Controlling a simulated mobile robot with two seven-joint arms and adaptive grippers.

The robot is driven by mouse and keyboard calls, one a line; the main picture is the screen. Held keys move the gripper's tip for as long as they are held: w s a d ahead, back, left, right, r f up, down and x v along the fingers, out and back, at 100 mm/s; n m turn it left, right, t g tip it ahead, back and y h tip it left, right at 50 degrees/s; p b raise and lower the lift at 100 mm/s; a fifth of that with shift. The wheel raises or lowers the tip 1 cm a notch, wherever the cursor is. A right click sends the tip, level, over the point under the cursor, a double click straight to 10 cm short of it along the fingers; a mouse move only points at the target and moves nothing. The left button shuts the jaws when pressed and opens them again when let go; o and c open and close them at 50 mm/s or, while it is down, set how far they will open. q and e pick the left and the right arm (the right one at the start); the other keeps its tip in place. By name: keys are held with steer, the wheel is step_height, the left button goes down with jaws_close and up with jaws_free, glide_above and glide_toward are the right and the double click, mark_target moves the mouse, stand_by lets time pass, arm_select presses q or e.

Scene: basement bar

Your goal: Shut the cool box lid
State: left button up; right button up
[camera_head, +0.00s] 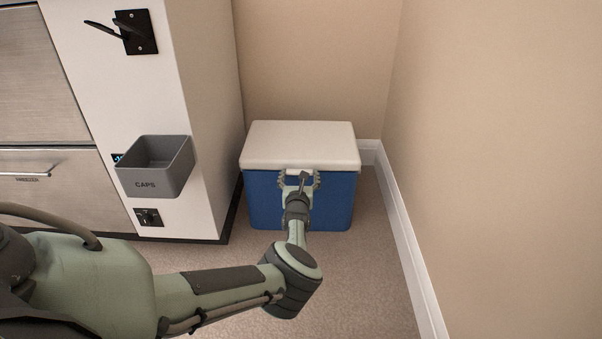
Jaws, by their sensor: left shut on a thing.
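The cool box has a blue body (262,205) and a white lid (300,143). It stands on the floor in the corner, between the white cabinet and the right wall. The lid lies level over the body, and I see no clear gap along the front edge. My left gripper (300,175) is at the middle of the box's front, shut at the lid's front edge. The gripper hides the part of the edge that it holds. My right gripper is not in view.
A grey caps bin (155,168) juts from the white cabinet (205,110) left of the box, below a black wall-mounted opener (136,32). The beige wall (480,150) with white skirting is close on the right. Carpet (375,260) in front is clear.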

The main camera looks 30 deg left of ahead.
arm_select(q)
steer(key=shift+s+f, duration=0.25)
steer(key=shift+f, duration=0.55)
steer(key=shift+d+f, duration=0.1)
steer(key=o, duration=1.3)
steer(key=shift+o, duration=1.2)
steer(key=shift+f, duration=0.25)
steer(key=shift+o, duration=0.8)
steer(key=shift+r, duration=0.3)
